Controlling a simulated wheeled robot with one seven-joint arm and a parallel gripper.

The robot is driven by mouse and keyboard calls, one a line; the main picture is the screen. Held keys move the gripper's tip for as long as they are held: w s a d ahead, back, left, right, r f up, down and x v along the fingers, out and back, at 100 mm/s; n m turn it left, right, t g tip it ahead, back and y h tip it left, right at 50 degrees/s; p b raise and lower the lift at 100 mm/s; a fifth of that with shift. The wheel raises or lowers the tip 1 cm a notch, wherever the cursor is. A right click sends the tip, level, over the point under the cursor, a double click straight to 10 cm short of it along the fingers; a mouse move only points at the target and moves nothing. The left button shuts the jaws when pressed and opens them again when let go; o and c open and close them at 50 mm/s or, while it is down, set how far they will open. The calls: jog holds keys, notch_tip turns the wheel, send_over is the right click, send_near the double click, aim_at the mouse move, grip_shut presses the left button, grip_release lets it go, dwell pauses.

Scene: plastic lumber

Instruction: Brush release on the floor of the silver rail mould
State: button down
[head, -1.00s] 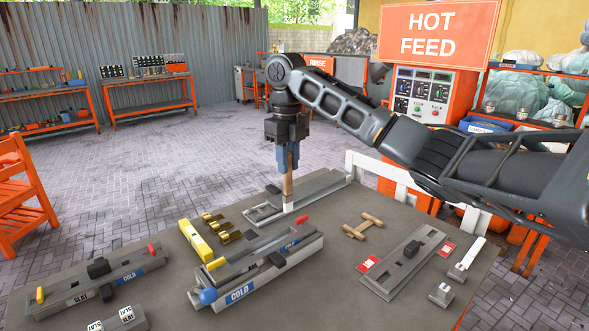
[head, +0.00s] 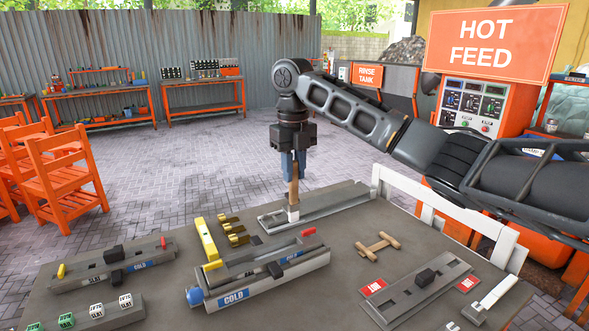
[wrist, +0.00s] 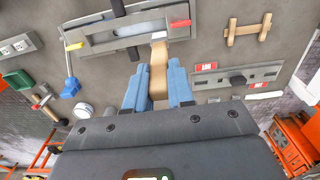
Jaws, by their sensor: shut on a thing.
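My gripper (head: 293,165) points down and is shut on the wooden handle of a brush (head: 293,200). The brush is upright, with its pale bristle end low over or in the left part of a long grey, silvery rail mould (head: 345,204) at the back of the table. I cannot tell whether the bristles touch its floor. In the wrist view the blue fingers (wrist: 158,88) grip the wooden handle (wrist: 158,68); the bristles are not clear there.
A blue-knobbed mould marked COLD (head: 265,287) stands in front on the grey table (head: 345,290). A yellow bar (head: 206,241), brass pieces (head: 232,233), a wooden H-shaped piece (head: 377,245) and a flat mould with red cards (head: 420,290) lie around. A white rail (head: 450,222) edges the right.

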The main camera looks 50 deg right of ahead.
aim_at(293, 204)
jog(key=shift+f+b, duration=1.75)
jog(key=shift+f, duration=2.75)
jog(key=shift+a, duration=0.1)
